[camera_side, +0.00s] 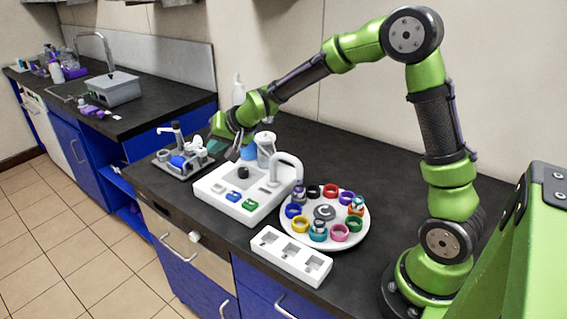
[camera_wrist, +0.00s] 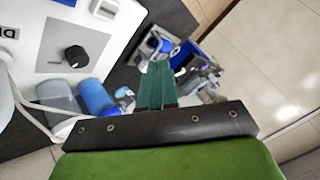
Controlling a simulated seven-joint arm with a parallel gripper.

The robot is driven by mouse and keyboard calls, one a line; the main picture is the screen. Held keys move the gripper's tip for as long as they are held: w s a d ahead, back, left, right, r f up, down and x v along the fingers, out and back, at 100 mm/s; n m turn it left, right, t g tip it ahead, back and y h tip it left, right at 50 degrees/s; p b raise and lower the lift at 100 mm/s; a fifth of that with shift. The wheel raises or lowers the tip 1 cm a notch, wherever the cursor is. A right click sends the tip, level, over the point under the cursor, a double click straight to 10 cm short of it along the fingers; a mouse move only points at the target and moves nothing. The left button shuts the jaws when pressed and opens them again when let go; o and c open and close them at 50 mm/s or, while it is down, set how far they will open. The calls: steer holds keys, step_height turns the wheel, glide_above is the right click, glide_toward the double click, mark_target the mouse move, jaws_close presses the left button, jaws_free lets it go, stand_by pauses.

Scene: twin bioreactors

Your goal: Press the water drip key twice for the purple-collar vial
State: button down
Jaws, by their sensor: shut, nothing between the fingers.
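A vial (camera_side: 299,190) with a seemingly purple collar stands on the round white tray (camera_side: 345,238), near the console's curved spout (camera_side: 287,157).
The tray also holds a teal-collar vial (camera_side: 318,230), an orange-collar vial (camera_side: 357,204) and several coloured rings. A white three-slot block (camera_side: 291,256) lies at the counter's front edge. Blue and clear containers (camera_side: 266,148) and small equipment (camera_side: 185,158) crowd around the gripper.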

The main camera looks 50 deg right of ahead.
mark_target(222, 187)
steer(key=shift+f, duration=4.45)
steer(key=shift+f, duration=0.15)
steer(key=shift+f, duration=0.25)
steer(key=shift+f, duration=0.45)
steer(key=shift+r, duration=0.9)
